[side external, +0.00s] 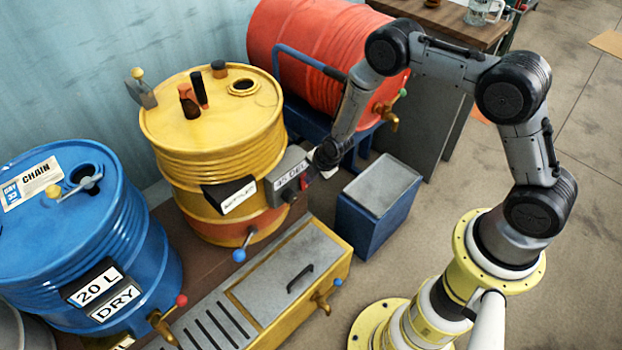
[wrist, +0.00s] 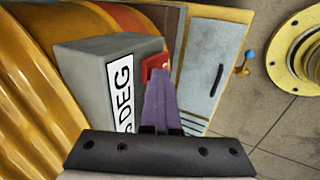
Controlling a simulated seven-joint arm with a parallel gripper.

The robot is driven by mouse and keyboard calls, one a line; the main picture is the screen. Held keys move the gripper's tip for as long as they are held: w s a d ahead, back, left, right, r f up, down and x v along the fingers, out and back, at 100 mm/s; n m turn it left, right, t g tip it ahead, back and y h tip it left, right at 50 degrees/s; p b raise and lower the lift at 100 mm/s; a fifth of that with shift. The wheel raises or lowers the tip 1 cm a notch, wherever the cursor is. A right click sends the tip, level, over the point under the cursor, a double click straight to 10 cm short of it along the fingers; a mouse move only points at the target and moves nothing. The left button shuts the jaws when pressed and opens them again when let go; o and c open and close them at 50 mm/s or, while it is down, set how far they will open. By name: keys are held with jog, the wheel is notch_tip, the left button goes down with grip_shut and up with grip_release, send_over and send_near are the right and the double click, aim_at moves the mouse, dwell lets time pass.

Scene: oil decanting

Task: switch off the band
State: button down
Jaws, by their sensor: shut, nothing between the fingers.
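The yellow drum (side external: 215,140) stands upright with an orange band (side external: 225,232) around its lower part. A grey control box (side external: 288,176) with a label ending in "DEG" is mounted on the drum's side; it also fills the left of the wrist view (wrist: 95,75). A red switch (wrist: 152,66) sticks out of the box's side face. My gripper (wrist: 158,78) is shut and empty, its purple fingertips right at the red switch. I cannot tell whether they touch it. The fingertips partly cover the switch, so its position is unclear.
A blue drum (side external: 75,240) stands at the left, and a red drum (side external: 305,55) lies on a blue cradle behind. A blue bin (side external: 378,205) stands close to the right of the control box. A yellow-edged chest (side external: 290,275) with a handle sits in front of the drum.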

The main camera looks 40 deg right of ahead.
jog(key=shift+w+r, duration=0.1)
jog(key=shift+r, duration=0.7)
jog(key=s+v, duration=0.1)
jog(key=v, duration=1)
jog(key=shift+r, duration=0.15)
jog(key=shift+s, duration=0.15)
